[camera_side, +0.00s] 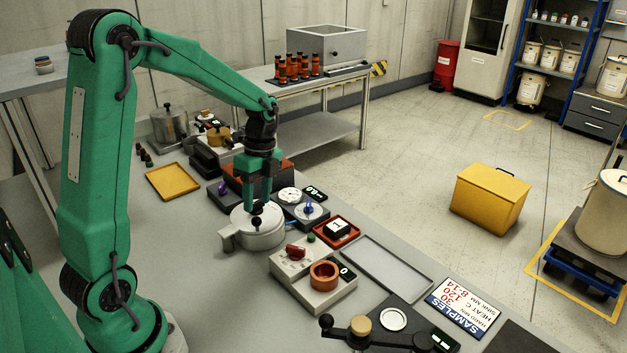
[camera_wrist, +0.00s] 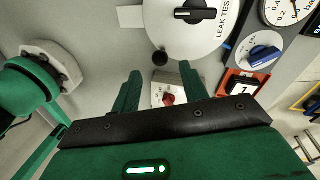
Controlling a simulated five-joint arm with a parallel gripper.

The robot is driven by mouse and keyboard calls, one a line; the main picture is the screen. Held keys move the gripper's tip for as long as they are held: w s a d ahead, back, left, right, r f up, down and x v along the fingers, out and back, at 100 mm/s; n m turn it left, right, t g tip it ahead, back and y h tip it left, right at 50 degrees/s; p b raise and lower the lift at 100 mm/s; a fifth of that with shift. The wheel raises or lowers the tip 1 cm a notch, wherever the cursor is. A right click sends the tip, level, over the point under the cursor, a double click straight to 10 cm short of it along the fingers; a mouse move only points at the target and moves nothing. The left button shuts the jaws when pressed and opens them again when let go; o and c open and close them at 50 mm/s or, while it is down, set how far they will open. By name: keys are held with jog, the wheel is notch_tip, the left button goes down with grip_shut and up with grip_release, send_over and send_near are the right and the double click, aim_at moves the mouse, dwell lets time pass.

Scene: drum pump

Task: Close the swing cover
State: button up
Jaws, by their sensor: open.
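A round pale grey unit (camera_side: 262,236) with a flat disc top stands on the bench in the side view, with a block sticking out on its left. The disc (camera_wrist: 215,38), lettered LEAK TEST, fills the top of the wrist view and carries a black dial knob (camera_wrist: 196,11). A black ball knob (camera_wrist: 160,58) is at the disc's near edge. The disc may be the swing cover; I cannot tell how far it is swung. My gripper (camera_side: 257,204) points down over the unit, also seen in the wrist view (camera_wrist: 160,74). Its fingers are apart and empty, near the ball knob.
A control box with a red knob (camera_side: 296,250) and an orange ring (camera_side: 323,274) stands in front. A blue-knob dial (camera_side: 309,210) and a red tray (camera_side: 337,231) are to the right. A yellow tray (camera_side: 172,181) lies back left. The bench left of the unit is clear.

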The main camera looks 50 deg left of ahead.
aim_at(256, 213)
jog(key=shift+s+d+f, duration=0.1)
jog(key=shift+s+f, duration=0.15)
jog(key=shift+f, duration=0.9)
jog(key=shift+s+f, duration=0.2)
jog(key=shift+f, duration=0.95)
grip_shut()
